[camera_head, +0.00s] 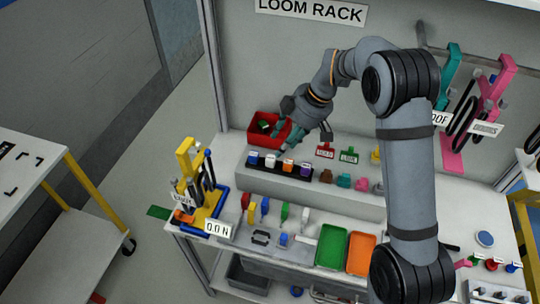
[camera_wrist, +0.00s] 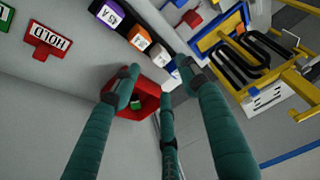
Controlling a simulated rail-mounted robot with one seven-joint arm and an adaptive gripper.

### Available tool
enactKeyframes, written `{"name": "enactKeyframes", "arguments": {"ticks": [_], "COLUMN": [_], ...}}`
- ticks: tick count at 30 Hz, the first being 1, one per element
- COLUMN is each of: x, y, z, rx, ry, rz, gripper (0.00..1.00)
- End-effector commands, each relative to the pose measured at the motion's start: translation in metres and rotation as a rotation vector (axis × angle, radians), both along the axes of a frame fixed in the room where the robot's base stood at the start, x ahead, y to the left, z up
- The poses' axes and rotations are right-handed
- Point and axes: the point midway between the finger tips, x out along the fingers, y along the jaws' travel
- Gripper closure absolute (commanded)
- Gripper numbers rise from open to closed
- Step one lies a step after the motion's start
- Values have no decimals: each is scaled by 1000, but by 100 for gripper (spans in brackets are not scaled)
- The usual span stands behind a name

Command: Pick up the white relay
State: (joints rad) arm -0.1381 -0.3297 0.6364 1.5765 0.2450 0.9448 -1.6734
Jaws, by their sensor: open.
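The white relay (camera_head: 270,159) stands in a black strip (camera_head: 314,173) between a blue and an orange relay in the head view. In the wrist view the white relay (camera_wrist: 158,54) is near the top centre, just beyond the fingertips, labelled on top. My gripper (camera_head: 280,147) has teal fingers and hangs above and behind the strip, near the red bin. In the wrist view my gripper (camera_wrist: 162,78) has its fingers spread and nothing between them. The fingers appear apart from the relay.
The red bin (camera_head: 257,140) with a green item stands behind the strip. Blue, orange (camera_head: 288,165) and purple (camera_head: 306,170) relays share the strip. A yellow-and-blue rack (camera_head: 190,165) stands at left. Green and orange trays (camera_head: 332,246) lie in front. Red and green tags (camera_head: 325,151) stand to the right.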

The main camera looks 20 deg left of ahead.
Motion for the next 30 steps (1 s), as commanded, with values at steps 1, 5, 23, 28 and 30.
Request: {"name": "enactKeyframes", "arguments": {"ticks": [1,5,23,28,30], "x": [-1,0,-2,-2,-2], "y": [3,9,33,33,33], "z": [-7,-20,-71,-71,-71], "rx": [-2,-2,-1,-1,-1], "ry": [2,0,-4,-5,-5], "rz": [2,1,0,1,1], "gripper": [56,56,56,58,62]}}
